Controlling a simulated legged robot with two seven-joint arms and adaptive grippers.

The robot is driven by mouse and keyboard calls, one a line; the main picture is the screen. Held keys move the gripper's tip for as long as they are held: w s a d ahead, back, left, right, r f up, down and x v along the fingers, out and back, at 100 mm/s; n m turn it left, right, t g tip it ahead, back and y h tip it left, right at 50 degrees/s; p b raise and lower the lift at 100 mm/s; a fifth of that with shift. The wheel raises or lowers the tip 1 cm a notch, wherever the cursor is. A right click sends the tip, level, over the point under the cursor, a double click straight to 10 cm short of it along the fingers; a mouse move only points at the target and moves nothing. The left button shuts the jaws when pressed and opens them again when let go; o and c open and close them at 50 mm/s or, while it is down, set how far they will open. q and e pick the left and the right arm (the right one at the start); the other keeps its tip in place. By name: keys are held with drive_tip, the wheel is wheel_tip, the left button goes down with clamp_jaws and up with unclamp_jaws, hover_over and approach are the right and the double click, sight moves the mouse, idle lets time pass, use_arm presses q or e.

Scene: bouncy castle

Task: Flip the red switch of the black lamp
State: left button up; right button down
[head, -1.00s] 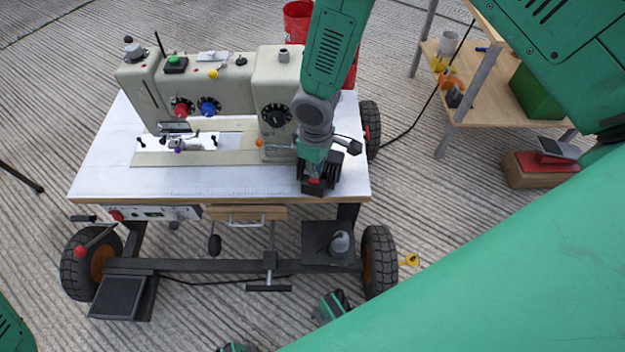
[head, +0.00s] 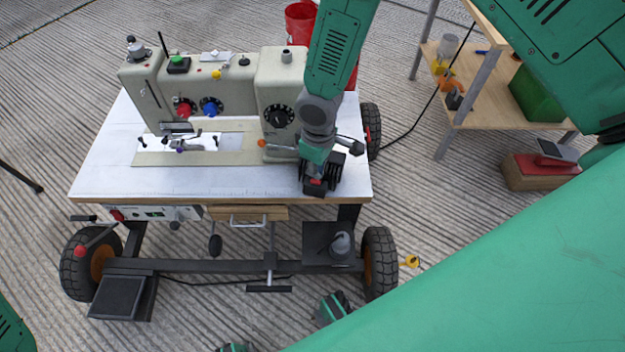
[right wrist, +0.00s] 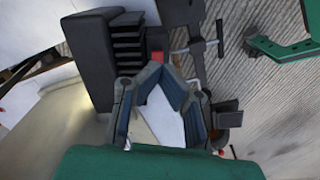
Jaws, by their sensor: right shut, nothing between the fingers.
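The black lamp (head: 314,189) is at the front right of the white table, beside the sewing machine. It is partly hidden by my right arm in the head view. In the right wrist view the lamp (right wrist: 88,60) shows a dark panel and stacked fins. Its red switch (right wrist: 157,58) lies just beyond my right fingertips; a red spot, the switch (head: 316,181), also shows in the head view. My right gripper (right wrist: 165,72) is shut and empty, its tips close to the switch. I cannot tell whether they touch. My left gripper is not in view.
The beige sewing machine (head: 225,95) stands on the white wheeled table (head: 110,165) left of my right gripper. A dark bar with a handle (right wrist: 197,42) is right of the lamp. A wooden shelf (head: 485,100) stands at the right.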

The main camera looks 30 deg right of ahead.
sight(319, 181)
drive_tip(key=shift+d+f, duration=0.3)
drive_tip(key=shift+d, duration=0.25)
drive_tip(key=shift+a+f, duration=0.15)
drive_tip(key=shift+a, duration=0.35)
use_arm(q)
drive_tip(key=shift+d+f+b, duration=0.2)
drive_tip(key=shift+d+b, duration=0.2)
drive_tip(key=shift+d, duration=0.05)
use_arm(e)
drive_tip(key=shift+d+f, duration=0.35)
drive_tip(key=shift+d, duration=0.05)
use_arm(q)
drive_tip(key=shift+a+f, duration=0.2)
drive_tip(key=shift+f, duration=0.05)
use_arm(e)
drive_tip(key=shift+a+f, duration=0.25)
use_arm(q)
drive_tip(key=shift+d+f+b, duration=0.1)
drive_tip(key=shift+b, duration=0.2)
use_arm(e)
drive_tip(key=shift+d+f, duration=0.1)
drive_tip(key=shift+f, duration=0.2)
